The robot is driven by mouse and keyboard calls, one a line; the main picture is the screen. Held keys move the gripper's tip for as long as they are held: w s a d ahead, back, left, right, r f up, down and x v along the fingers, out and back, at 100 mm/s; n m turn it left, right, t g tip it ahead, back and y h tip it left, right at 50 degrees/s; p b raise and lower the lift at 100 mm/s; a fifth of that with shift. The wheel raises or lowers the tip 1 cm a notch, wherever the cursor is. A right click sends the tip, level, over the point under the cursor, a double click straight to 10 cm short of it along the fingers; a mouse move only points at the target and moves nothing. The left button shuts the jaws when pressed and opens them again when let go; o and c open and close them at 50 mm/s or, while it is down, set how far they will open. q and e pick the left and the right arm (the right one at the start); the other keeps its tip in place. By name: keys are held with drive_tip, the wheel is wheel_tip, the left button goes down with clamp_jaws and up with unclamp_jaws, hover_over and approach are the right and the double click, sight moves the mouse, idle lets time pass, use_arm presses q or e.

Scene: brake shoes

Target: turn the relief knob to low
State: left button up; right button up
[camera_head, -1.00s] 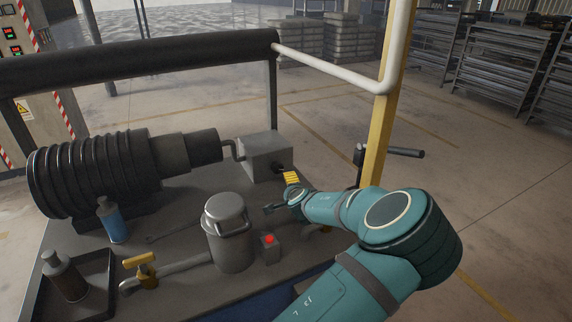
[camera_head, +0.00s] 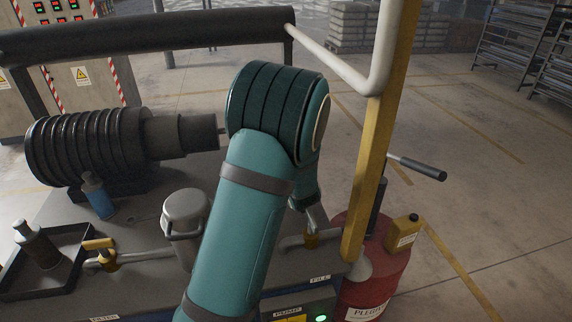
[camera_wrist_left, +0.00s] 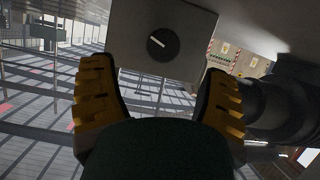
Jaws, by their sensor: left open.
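The relief knob (camera_wrist_left: 161,45) is a round black dial with a pale slanting mark, on the flat face of a grey box (camera_wrist_left: 188,20) in the left wrist view. I cannot see a low marking. My left gripper (camera_wrist_left: 158,70) is open, with its yellow-padded fingers at the left and right below the knob. The knob shows in the gap beyond them, and nothing is between the fingers. In the head view my teal arm covers the knob, its box and the left gripper. My right gripper is not in view.
A ribbed motor (camera_head: 85,148) and a grey canister (camera_head: 186,222) stand on the bench left of my arm. A yellow post (camera_head: 370,175) rises at the right, near a red drum (camera_head: 375,265). A dark rail (camera_head: 140,38) runs along the back.

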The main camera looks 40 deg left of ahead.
use_arm(q)
drive_tip(key=shift+w+a+f, duration=0.2)
drive_tip(key=shift+a, duration=0.35)
drive_tip(key=shift+b+x, duration=0.95)
drive_tip(key=shift+x, duration=2.1)
drive_tip(key=c, duration=1.2)
